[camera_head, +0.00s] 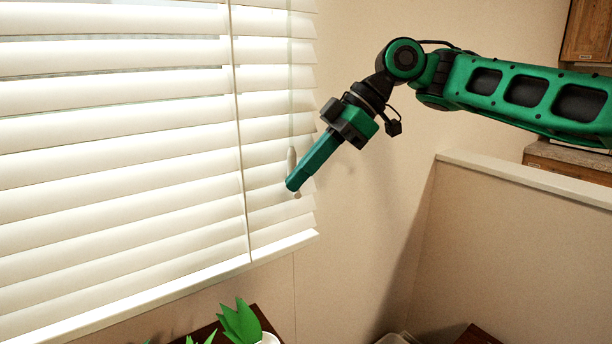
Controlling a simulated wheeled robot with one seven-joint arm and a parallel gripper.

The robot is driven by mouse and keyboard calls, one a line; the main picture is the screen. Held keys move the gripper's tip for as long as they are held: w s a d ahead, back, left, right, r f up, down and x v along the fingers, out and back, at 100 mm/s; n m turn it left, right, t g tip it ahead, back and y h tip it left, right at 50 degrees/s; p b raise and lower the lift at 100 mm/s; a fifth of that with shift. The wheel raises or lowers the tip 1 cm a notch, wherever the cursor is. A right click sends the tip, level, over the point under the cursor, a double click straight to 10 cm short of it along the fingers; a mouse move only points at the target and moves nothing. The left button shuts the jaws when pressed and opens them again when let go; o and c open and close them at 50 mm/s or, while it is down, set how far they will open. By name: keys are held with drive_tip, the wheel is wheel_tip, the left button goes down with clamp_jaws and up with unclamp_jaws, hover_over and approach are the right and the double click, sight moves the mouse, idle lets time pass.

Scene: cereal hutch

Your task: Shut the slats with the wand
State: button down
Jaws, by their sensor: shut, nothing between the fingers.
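The white blind (120,150) fills the left of the view, its wide slats tilted with narrow gaps showing between some of them near the top. The thin wand (291,100) hangs in front of the slats near the blind's right edge, with a thicker pale handle (292,158) at its lower part. My gripper (292,186) is shut and empty, reaching down and left from the right. Its fingertips overlap the wand's lower end in the picture and hide part of it. I cannot tell whether they touch it.
A green-leaved plant (240,322) in a white pot stands below the blind on a dark wooden surface. A low partition wall (520,240) with a pale top edge stands at the right. Wooden cabinets (588,32) are at the upper right. Bare wall lies between the blind and the partition.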

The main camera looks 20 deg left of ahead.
drive_tip(key=shift+w+a, duration=0.35)
drive_tip(key=shift+a, duration=0.25)
